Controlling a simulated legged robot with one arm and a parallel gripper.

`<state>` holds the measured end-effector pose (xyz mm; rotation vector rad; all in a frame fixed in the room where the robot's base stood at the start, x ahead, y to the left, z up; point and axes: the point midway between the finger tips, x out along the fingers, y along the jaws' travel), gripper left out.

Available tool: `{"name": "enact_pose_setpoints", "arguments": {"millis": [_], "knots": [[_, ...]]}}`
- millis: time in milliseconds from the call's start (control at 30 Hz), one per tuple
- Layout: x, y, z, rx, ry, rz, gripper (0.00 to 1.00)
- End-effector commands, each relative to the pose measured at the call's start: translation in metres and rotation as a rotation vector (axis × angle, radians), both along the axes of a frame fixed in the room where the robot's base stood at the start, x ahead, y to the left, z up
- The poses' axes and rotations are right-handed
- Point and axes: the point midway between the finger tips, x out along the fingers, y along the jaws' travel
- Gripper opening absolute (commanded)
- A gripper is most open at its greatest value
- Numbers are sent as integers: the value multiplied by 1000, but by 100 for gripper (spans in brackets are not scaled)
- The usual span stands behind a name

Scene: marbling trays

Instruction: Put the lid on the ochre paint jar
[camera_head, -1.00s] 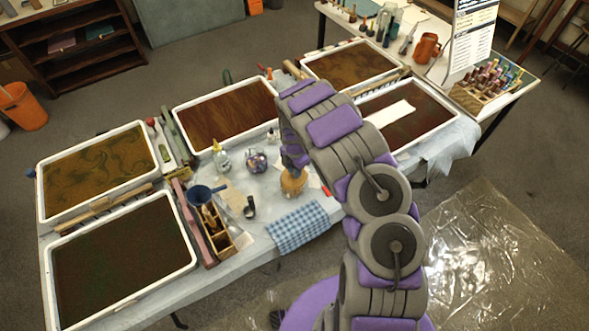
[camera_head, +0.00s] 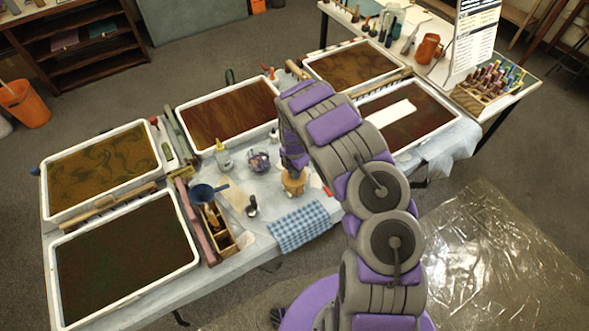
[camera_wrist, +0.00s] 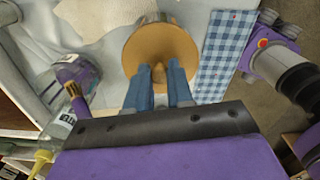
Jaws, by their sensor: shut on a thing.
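The lid (camera_wrist: 160,50) is a round tan disc with a small knob, seen from above in the wrist view. My gripper (camera_wrist: 160,78) has its two blue fingers closed around the knob. The ochre paint jar (camera_head: 293,188) stands on the covered table below my gripper in the head view. In the wrist view the lid hides most of the jar, and a glassy edge shows past the lid's far side. The lid is over the jar, but I cannot tell whether it rests fully on the rim.
A blue checked cloth (camera_head: 299,226) lies just in front of the jar. A jar with purple contents (camera_head: 258,161) and a clear yellow-tipped bottle (camera_head: 223,157) stand to the left. A wooden caddy (camera_head: 219,234) is further left. Marbling trays (camera_head: 185,267) surround this area.

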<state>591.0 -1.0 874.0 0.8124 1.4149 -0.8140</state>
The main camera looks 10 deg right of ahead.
Motion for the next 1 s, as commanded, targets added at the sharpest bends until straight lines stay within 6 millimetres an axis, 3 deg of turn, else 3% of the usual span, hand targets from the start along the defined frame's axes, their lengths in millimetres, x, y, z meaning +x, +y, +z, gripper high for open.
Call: {"name": "enact_pose_setpoints", "arguments": {"millis": [267,300,600,767,1000], "knots": [[0,0,0,0,0,0,0],[0,0,0,0,0,0,24],[0,0,0,0,0,0,51],[0,0,0,0,0,0,52],[0,0,0,0,0,0,75]]}}
